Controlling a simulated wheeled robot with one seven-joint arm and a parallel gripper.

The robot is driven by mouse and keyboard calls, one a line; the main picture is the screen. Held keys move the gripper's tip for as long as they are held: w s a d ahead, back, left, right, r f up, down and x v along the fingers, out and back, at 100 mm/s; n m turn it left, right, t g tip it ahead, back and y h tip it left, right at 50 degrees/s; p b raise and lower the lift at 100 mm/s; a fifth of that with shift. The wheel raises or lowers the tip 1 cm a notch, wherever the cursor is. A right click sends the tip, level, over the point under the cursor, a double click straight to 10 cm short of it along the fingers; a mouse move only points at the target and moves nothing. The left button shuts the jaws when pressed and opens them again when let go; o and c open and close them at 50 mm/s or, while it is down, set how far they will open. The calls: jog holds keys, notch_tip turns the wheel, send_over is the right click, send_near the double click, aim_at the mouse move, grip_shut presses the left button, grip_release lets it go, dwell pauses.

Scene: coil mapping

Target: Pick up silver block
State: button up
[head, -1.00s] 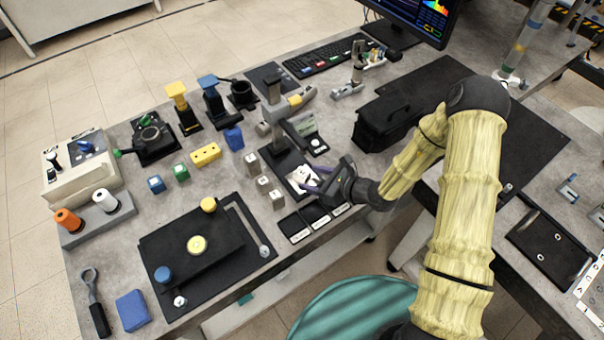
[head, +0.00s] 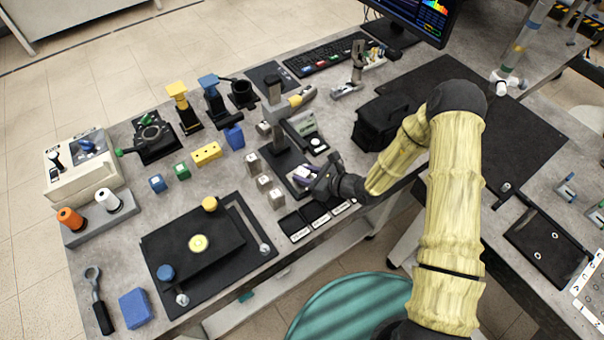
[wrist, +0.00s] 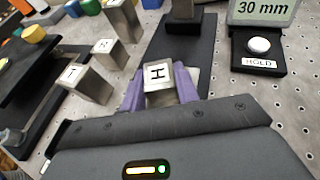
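A silver block (wrist: 158,76) with a black letter on its top stands between the two purple fingers of my gripper (wrist: 160,88). The fingers press close on both its sides and look shut on it. Three other silver blocks stand in a row to the left, the nearest to the front (head: 276,199), a middle one (head: 264,183) and a back one (head: 252,164). I cannot tell whether the held block is lifted.
The measuring stand (head: 279,128) rises behind my gripper, with a display reading 30 mm (wrist: 263,10) and a HOLD button (wrist: 259,46) to the right. A black labelled tray (head: 294,225) lies in front. A black case (head: 380,125) stands to the right.

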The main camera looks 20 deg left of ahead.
aim_at(308, 174)
jog(key=c, duration=0.4)
jog(key=shift+r, duration=0.1)
jog(key=shift+r+b, duration=0.35)
jog(key=shift+r, duration=0.6)
jog(key=shift+s+d+r+b, duration=0.1)
jog(key=shift+d+r+b, duration=0.25)
jog(key=shift+d+r, duration=0.2)
jog(key=s+d+b, duration=0.1)
jog(key=d, duration=0.4)
jog(key=s+d+b, duration=0.1)
jog(key=s+d, duration=0.1)
jog(key=d, duration=0.3)
jog(key=s+d+b, duration=0.1)
jog(key=s+d, duration=0.1)
jog(key=d, duration=0.4)
jog(key=shift+s+r, duration=0.15)
jog(key=shift+s, duration=0.05)
